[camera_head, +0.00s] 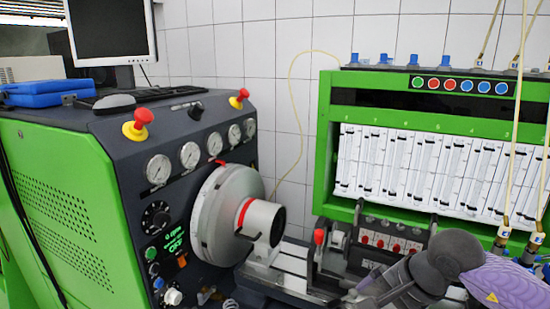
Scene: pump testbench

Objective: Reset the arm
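My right arm (505,282) comes in at the lower right, with a purple-grey link and dark grey rounded joints. It is in front of the right part of the pump testbench. Its dark grey far end points down and left towards the bench bed. I cannot make out the fingertips there, nor whether they are open or shut. My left arm and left gripper are not in view.
The green testbench (60,215) fills the left, with gauges, red knobs and a round flywheel (222,205). A green rack (325,140) of glass tubes stands at the right. A monitor (110,28) and a blue case (45,93) are on top. Hoses hang at the right.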

